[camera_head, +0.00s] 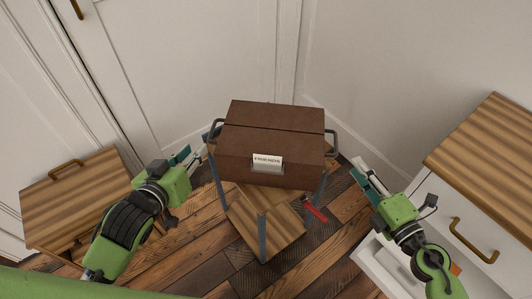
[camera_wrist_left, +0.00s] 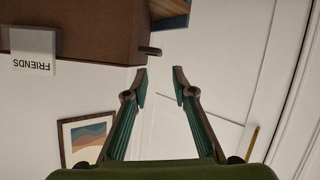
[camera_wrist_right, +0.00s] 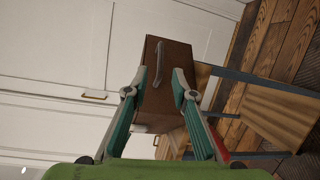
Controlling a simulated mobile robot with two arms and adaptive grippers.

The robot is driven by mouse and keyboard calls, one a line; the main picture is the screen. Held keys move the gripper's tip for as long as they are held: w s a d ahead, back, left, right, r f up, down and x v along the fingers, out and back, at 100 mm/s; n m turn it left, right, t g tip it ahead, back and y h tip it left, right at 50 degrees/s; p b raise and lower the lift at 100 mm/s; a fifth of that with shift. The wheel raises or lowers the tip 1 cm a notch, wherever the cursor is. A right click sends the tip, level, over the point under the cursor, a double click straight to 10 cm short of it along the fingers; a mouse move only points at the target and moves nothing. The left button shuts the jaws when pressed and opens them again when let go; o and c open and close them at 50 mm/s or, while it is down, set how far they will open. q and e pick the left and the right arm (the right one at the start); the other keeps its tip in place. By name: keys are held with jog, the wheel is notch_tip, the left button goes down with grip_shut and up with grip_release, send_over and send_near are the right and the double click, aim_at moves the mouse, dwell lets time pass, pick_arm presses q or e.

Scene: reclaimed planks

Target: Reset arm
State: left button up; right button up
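My left gripper (camera_head: 194,156) is left of the brown lidded box (camera_head: 272,145), near its left handle (camera_head: 215,130). In the left wrist view its fingers (camera_wrist_left: 161,74) are apart with nothing between them, and the box (camera_wrist_left: 85,22) is at upper left. My right gripper (camera_head: 361,168) is right of the box, near its right handle (camera_head: 332,142). In the right wrist view its fingers (camera_wrist_right: 158,80) are apart; the box (camera_wrist_right: 166,65) shows beyond them, with its handle (camera_wrist_right: 159,62) visible. Neither gripper appears to touch the box.
The box stands on a small table with grey legs (camera_head: 262,238) and a wooden lower shelf (camera_head: 265,225). A red object (camera_head: 315,208) lies on the plank floor. A wooden-topped cabinet (camera_head: 75,200) stands left; a drawer unit (camera_head: 485,165) with an open lower drawer (camera_head: 385,268) stands right.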

dwell(0.5)
